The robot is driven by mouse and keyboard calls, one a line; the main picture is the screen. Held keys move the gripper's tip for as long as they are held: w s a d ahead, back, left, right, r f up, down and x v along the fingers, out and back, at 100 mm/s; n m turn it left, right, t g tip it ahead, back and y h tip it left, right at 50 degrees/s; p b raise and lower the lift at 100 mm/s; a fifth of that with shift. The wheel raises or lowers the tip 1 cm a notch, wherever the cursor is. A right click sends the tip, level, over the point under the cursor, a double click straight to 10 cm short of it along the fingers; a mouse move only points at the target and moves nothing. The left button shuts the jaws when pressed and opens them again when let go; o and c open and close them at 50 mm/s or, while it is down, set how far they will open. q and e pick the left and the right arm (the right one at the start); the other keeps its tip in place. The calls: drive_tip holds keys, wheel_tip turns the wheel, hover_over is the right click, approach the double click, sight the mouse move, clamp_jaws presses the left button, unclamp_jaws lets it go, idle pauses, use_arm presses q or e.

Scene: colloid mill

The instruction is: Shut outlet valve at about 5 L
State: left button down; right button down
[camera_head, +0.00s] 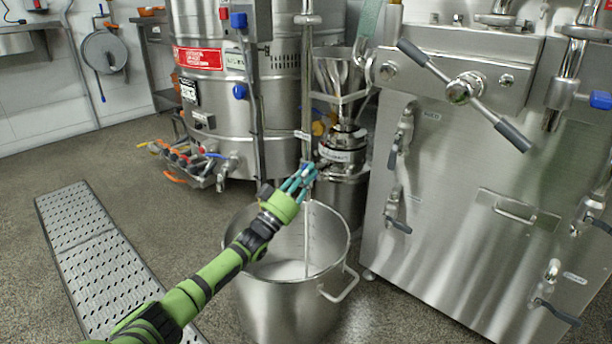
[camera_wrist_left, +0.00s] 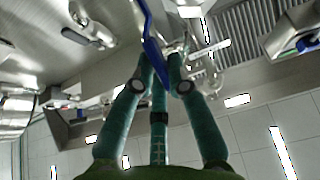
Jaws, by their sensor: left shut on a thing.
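My left gripper (camera_head: 303,178) reaches over the steel pot (camera_head: 290,312) to the outlet below the colloid mill (camera_head: 343,150). Its teal fingers are shut on a blue valve handle, and they hide most of it in the head view. In the left wrist view the blue handle (camera_wrist_left: 149,45) runs down between the fingertips (camera_wrist_left: 163,62). The pot stands on the floor under the outlet, with pale liquid (camera_head: 285,269) low inside. A thin upright pale strip shows inside the pot; I cannot tell whether it is a stream or a scale. My right gripper is not in view.
A large steel tank (camera_head: 245,100) with hoses (camera_head: 180,158) stands behind on the left. A steel cabinet (camera_head: 470,220) with several valve handles stands close on the right. A perforated floor grate (camera_head: 95,245) lies at left. The pot's side handle (camera_head: 343,287) sticks out rightward.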

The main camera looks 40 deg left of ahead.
use_arm(q)
drive_tip(key=c, duration=1.2)
unclamp_jaws()
drive_tip(key=d+v, duration=0.1)
drive_tip(key=v, duration=1.1)
drive_tip(key=shift+a, duration=0.45)
